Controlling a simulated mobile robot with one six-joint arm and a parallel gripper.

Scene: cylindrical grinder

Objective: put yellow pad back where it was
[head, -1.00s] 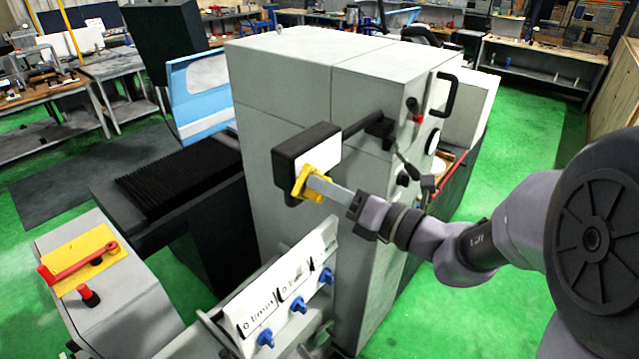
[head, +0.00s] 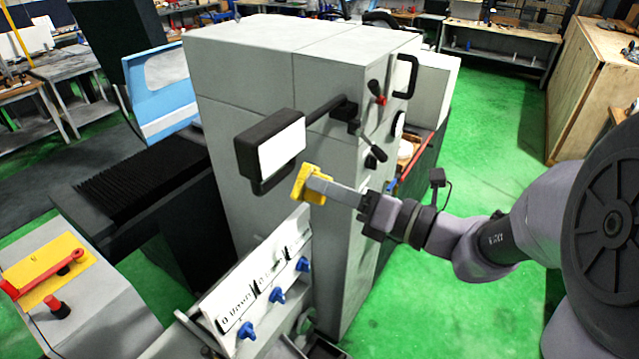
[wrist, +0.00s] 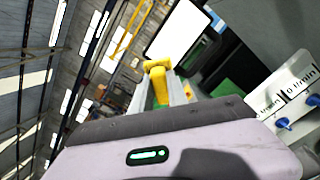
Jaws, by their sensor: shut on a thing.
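My gripper (head: 318,186) is shut on the yellow pad (head: 307,185) and holds it in the air in front of the grinder's grey cabinet. The pad also shows between the fingers in the wrist view (wrist: 159,82). In the head view it appears just right of and below the black-framed screen (head: 270,150) on its arm. I cannot tell how far it is from the screen in depth. The fingers hide part of the pad.
A panel with white labels and several blue knobs (head: 277,295) stands below the gripper. A yellow plate with a red lever (head: 45,275) sits on the console at lower left. Black handles and levers (head: 405,75) stick out of the cabinet. Green floor (head: 490,130) is clear at right.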

